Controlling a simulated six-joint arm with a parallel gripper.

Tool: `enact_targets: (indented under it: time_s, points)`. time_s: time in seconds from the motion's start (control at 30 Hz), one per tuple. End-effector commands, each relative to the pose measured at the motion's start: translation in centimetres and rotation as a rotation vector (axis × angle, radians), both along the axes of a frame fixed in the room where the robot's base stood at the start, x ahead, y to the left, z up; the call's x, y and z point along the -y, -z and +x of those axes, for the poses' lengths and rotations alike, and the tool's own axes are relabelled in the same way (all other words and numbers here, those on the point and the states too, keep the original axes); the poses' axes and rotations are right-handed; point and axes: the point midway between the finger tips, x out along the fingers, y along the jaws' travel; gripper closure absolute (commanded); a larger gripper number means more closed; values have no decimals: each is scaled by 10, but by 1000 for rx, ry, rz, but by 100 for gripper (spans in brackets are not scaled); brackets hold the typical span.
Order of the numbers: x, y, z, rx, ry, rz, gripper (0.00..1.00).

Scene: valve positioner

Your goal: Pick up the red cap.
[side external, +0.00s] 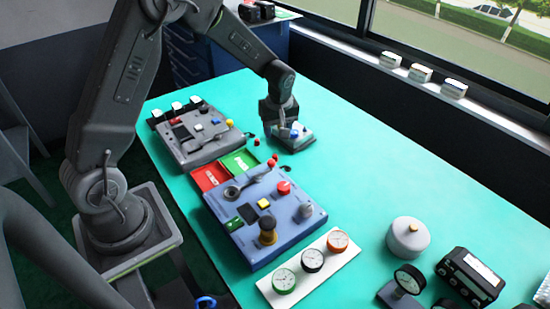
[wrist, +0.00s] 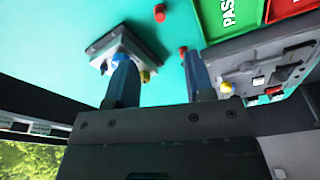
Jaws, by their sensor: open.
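My gripper (wrist: 155,57) is open with two blue fingers and nothing seen held between them. In the side view my gripper (side external: 283,127) is low over the far part of the table, at a small grey block (side external: 292,142). A small red cap-like piece (wrist: 183,50) stands on the table close by the right fingertip in the wrist view; it also shows in the side view (side external: 257,142). A second small red-orange piece (wrist: 159,13) lies farther up; it also shows in the side view (side external: 272,162). I cannot tell which is the red cap.
The grey block carries blue and yellow knobs (wrist: 145,76) beside the left finger. A green tray (wrist: 207,20) and red tray (side external: 204,181) adjoin the grey device (side external: 200,146) and blue device (side external: 262,220).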

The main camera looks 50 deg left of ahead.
Motion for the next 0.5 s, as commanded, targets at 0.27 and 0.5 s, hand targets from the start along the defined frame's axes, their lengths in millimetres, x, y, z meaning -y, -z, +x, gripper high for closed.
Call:
enact_targets:
  time_s: [0.27,0.5]
  points:
    - [-7,50,2,-3,1,-1,52]
    - [-9,66,2,-2,2,0,52]
